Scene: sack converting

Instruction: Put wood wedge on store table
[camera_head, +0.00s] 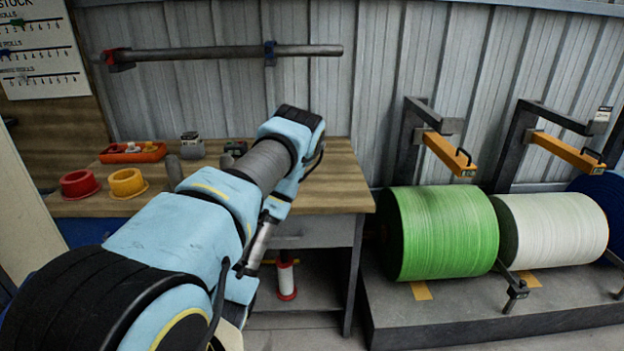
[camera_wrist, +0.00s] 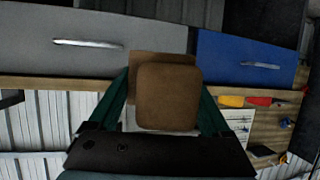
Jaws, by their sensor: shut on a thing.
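The wood wedge (camera_wrist: 167,98) is a brown block in the middle of the wrist view, between the two dark green fingers of my gripper (camera_wrist: 163,82). My gripper is shut on it. A lighter brown face shows just beyond its front face; I cannot tell whether it belongs to the wedge. In the head view my arm hides the gripper and wedge. A wooden-topped table (camera_head: 335,180) stands behind my arm; no label marks it as the store table.
A green roll (camera_head: 440,232) and a white roll (camera_head: 555,228) lie at right. The wrist view shows grey (camera_wrist: 40,50) and blue (camera_wrist: 270,62) drawer fronts.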

